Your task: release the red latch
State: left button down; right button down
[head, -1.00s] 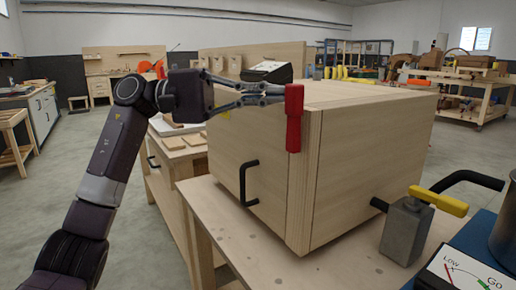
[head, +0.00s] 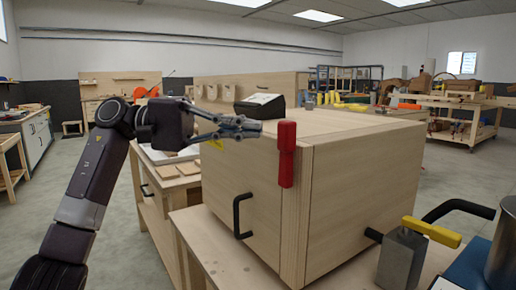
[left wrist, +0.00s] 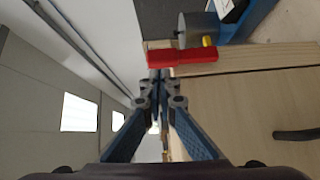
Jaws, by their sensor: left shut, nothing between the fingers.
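The red latch (head: 287,155) is a red bar hanging upright at the front corner of the wooden box (head: 362,188), near its top edge. It also shows in the left wrist view (left wrist: 182,57), just beyond my fingertips. My left gripper (head: 259,127) is shut and empty, a little left of the latch's upper end. A small gap shows between them in the head view. In the left wrist view the closed fingers (left wrist: 160,80) point toward the latch's near end. My right gripper is not in view.
The box has a black handle (head: 241,215) on its left front face and stands on a wooden table (head: 233,262). A grey block with a yellow lever (head: 432,231) is at right. Open floor lies to the left.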

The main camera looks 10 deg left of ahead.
pick_arm(q)
jog(key=a, duration=0.9)
jog(key=shift+r, duration=0.15)
jog(key=shift+a, duration=0.1)
